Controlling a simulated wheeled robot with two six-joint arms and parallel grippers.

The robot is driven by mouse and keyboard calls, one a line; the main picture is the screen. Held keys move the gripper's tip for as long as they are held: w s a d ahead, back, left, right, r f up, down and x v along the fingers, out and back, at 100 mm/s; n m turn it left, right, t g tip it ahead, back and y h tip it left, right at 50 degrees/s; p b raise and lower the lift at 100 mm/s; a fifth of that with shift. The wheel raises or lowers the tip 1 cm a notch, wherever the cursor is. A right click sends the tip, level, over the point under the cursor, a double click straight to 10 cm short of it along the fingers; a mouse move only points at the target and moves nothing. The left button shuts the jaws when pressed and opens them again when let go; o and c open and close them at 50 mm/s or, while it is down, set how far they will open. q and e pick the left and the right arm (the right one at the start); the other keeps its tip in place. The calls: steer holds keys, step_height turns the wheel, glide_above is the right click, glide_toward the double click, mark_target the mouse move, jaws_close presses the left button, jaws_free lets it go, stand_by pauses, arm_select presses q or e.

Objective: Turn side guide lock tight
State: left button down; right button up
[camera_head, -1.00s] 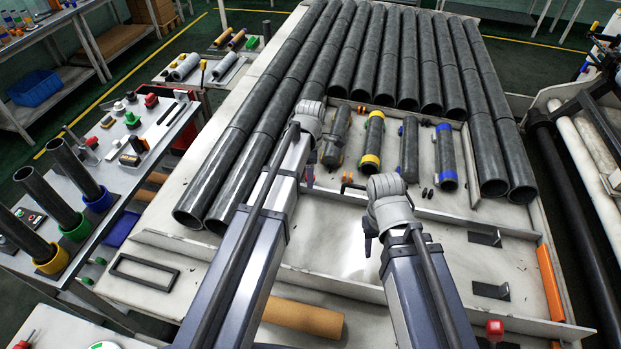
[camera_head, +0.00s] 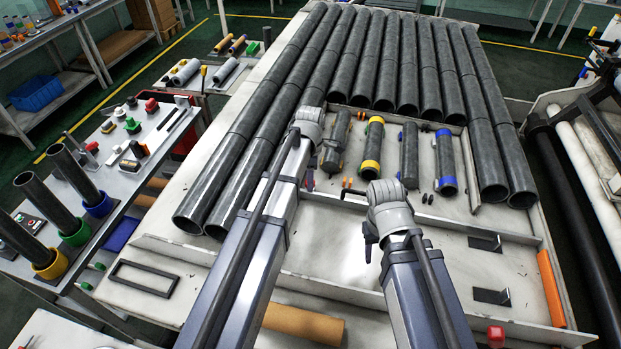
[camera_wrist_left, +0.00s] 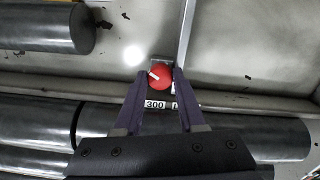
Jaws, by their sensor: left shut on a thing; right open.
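In the left wrist view, a round red knob (camera_wrist_left: 160,76) with a small white bar on its face sits at the lower end of a narrow metal guide rail (camera_wrist_left: 187,28). My left gripper (camera_wrist_left: 163,78) reaches it with two purple fingers, one on each side, and is shut on the knob. In the head view my left arm hides most of this gripper and the knob; only a small coloured bit shows beside the arm. My right gripper (camera_head: 370,240) is largely hidden behind its own arm, over the pale tray, apart from the knob.
A label reading 300 (camera_wrist_left: 154,104) lies just below the knob, close to the fingers. Long black tubes (camera_head: 386,75) fill the back of the table. Shorter tubes with coloured bands (camera_head: 374,145) lie in the tray. The front tray floor (camera_head: 345,250) between my arms is clear.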

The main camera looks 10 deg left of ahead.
arm_select(q)
steer(key=shift+m, duration=0.4)
steer(key=m, duration=0.4)
steer(key=shift+m, duration=0.4)
steer(key=m, duration=0.6)
steer(key=shift+g, duration=0.3)
steer(key=m, duration=0.6)
steer(key=shift+m, duration=0.4)
steer(key=m, duration=0.5)
steer(key=shift+y, duration=0.3)
steer(key=shift+m, duration=0.4)
steer(key=c, duration=0.5)
jaws_free()
